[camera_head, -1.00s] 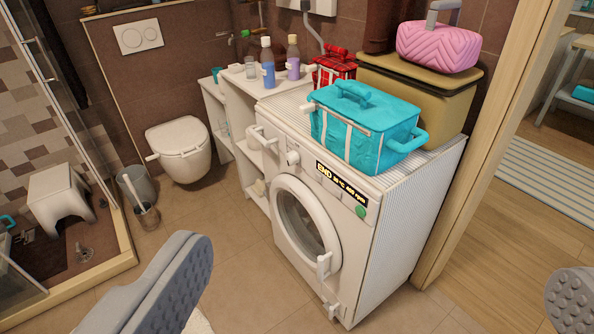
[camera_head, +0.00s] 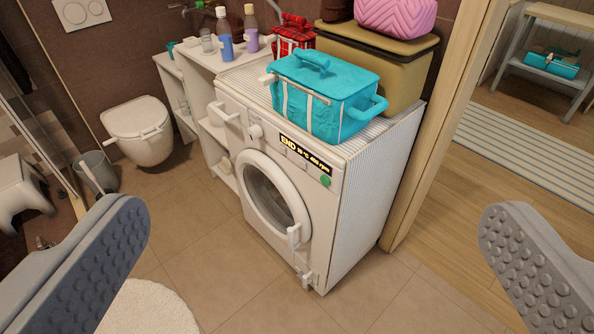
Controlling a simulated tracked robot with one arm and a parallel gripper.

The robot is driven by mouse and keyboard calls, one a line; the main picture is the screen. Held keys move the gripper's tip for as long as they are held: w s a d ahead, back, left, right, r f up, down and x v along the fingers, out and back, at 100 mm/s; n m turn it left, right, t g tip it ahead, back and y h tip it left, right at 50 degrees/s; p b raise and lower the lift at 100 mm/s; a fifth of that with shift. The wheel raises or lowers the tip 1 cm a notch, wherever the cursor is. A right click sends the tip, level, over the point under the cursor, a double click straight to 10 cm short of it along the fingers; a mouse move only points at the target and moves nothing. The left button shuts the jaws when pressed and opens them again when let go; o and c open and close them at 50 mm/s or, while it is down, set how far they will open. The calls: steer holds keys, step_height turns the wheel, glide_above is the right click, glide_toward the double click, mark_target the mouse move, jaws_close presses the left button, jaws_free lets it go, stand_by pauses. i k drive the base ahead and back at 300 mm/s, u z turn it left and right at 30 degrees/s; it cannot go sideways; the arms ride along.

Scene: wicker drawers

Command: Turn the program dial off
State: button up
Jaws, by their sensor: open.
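The white washing machine (camera_head: 345,205) stands in the middle of the view, its front facing left and toward me. The program dial (camera_head: 255,131) is a small white knob on the upper front panel, between the detergent drawer (camera_head: 224,114) and the black display (camera_head: 306,153). The display reads "END" with a temperature and a spin speed. A green round button (camera_head: 325,181) sits at the panel's right end. The round door (camera_head: 272,192) looks shut. My gripper (camera_head: 312,235) is wide open and empty, its grey fingers at the lower left and right, well short of the machine.
A turquoise bag (camera_head: 325,97), a tan box (camera_head: 385,65) and a red checked bag (camera_head: 293,38) sit on top of the machine. A toilet (camera_head: 138,130) and bin (camera_head: 97,172) are at left. A door frame (camera_head: 440,135) stands at right. Floor before the machine is clear.

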mark_target(255, 132)
steer(key=z, duration=0.1)
steer(key=k, duration=0.4)
steer(key=u, duration=0.3)
steer(key=i, duration=1.35)
steer(key=z, duration=0.45)
